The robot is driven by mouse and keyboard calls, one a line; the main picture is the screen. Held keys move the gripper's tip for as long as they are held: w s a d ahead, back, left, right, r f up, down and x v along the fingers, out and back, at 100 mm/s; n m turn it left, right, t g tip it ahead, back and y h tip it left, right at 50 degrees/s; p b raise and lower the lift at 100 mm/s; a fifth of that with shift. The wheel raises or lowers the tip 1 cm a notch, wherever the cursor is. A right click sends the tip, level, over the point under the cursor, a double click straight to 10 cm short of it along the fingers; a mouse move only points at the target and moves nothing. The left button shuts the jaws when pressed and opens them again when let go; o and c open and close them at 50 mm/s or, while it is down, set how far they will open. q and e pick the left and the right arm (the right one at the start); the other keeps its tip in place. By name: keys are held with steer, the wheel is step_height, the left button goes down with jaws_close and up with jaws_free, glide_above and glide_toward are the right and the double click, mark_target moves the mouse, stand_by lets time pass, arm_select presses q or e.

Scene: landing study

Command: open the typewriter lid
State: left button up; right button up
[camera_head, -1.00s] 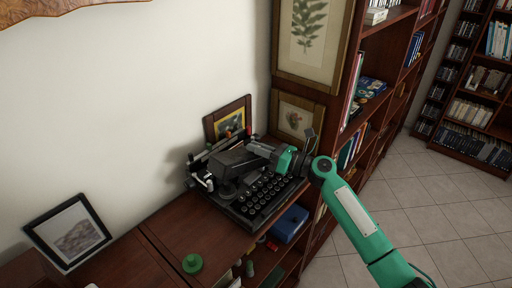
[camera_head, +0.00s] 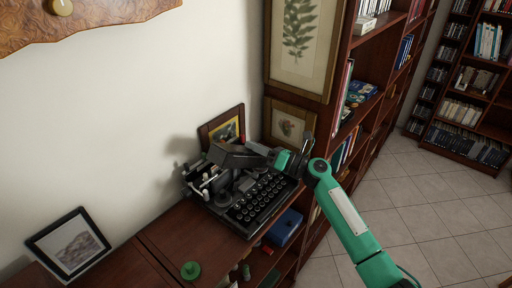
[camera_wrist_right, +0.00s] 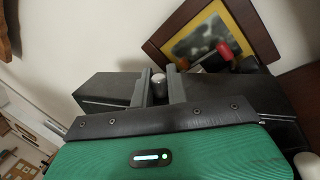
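The black typewriter (camera_head: 258,202) stands on the brown wooden cabinet against the wall. Its dark lid (camera_head: 232,156) is tilted up, and the machine's inside shows below it. My right gripper (camera_head: 262,149) is at the lid's right side, with the green arm coming from the lower right. In the right wrist view, the two grey fingers of my right gripper (camera_wrist_right: 160,88) are apart, with a silver knob-like piece (camera_wrist_right: 158,84) seen between them. The black lid (camera_wrist_right: 105,88) shows on both sides of the fingers. Exact finger contact with it is unclear. My left gripper is not in view.
A small framed picture (camera_head: 222,126) stands close behind the typewriter. A blue box (camera_head: 285,227) is on the shelf below its front. A tall bookcase (camera_head: 345,110) stands at right.

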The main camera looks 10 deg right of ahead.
steer(key=o, duration=0.3)
steer(key=shift+f, duration=0.1)
steer(key=shift+b+v, duration=2.9)
steer(key=shift+v, duration=3.95)
